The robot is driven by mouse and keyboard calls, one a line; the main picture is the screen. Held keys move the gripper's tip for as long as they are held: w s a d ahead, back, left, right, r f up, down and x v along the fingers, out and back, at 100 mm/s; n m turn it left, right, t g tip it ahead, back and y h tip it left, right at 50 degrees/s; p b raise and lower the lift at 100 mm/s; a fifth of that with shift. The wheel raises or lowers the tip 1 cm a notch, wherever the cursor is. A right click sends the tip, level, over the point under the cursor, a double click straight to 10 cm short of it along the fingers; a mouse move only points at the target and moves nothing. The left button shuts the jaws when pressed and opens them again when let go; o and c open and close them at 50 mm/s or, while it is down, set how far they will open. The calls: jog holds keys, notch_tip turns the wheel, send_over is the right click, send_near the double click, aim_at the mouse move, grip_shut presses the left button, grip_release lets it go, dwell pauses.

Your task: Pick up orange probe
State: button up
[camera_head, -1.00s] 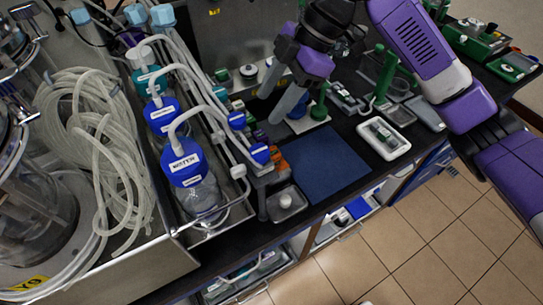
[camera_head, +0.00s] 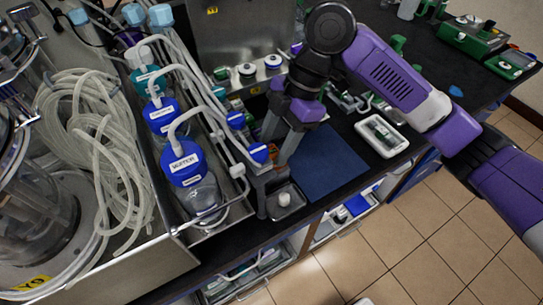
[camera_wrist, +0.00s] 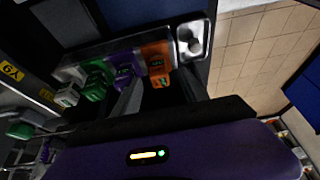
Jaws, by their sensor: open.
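The orange probe (camera_wrist: 157,62) sits upright at the right end of a row in a grey rack (camera_wrist: 72,74) in the wrist view. Beside it stand a purple probe (camera_wrist: 126,72), a green probe (camera_wrist: 96,80) and a white one (camera_wrist: 67,95). My gripper (camera_wrist: 162,86) is open, its fingers pointing at the rack around the orange probe's place, with no visible grip on it. In the head view my gripper (camera_head: 275,151) is low over the rack by the bottles and mostly hides the orange probe.
A blue mat (camera_head: 325,165) lies right of the gripper. A small metal tray (camera_head: 286,202) is at the bench's front edge. Blue-capped bottles (camera_head: 186,165) stand close on the left. A white tray (camera_head: 382,136) is farther right.

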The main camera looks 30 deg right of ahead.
grip_shut()
dwell(1.4)
